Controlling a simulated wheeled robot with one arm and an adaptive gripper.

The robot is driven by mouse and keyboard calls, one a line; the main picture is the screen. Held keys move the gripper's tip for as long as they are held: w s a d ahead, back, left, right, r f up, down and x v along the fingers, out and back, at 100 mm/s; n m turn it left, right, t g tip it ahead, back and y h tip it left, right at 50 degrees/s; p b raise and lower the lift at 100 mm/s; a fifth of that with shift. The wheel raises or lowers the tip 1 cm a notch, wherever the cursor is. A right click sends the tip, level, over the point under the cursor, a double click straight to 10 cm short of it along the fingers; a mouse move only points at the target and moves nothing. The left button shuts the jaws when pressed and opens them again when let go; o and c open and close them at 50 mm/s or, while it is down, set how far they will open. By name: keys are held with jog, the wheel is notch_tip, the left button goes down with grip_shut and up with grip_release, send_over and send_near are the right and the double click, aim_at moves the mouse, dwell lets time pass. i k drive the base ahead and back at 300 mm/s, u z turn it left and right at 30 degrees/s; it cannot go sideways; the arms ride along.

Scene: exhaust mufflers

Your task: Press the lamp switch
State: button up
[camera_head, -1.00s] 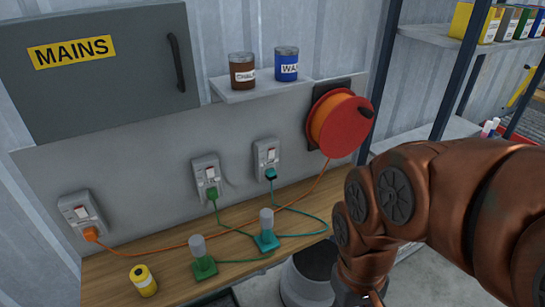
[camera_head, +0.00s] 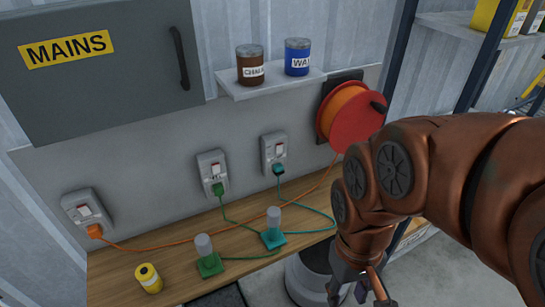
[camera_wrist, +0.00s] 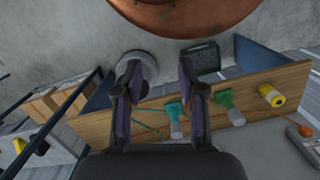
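Three grey wall sockets with switches hang above the bench: the left socket (camera_head: 86,212) holds an orange plug, the middle socket (camera_head: 212,166) a green plug, the right socket (camera_head: 273,148) a teal plug. A small lamp with a green base (camera_head: 209,264) and a lamp with a teal base (camera_head: 273,238) stand on the bench, each with a grey top. The teal lamp (camera_wrist: 173,109) and green lamp (camera_wrist: 225,98) also show in the wrist view. My gripper (camera_head: 360,291) is low, right of the bench front; its fingers (camera_wrist: 159,72) are apart and empty.
A red-orange cable reel (camera_head: 352,117) sticks out from the wall at the right. A shelf (camera_head: 270,84) holds a brown can and a blue can. A yellow roll (camera_head: 148,278) stands on the wooden bench (camera_head: 120,262). A round grey bin is beside my gripper.

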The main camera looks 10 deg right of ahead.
aim_at(278, 145)
jog(key=k, duration=1.35)
jog(key=u, duration=0.4)
jog(key=i, duration=0.4)
jog(key=u, duration=0.6)
jog(key=i, duration=1.4)
jog(key=z, duration=0.95)
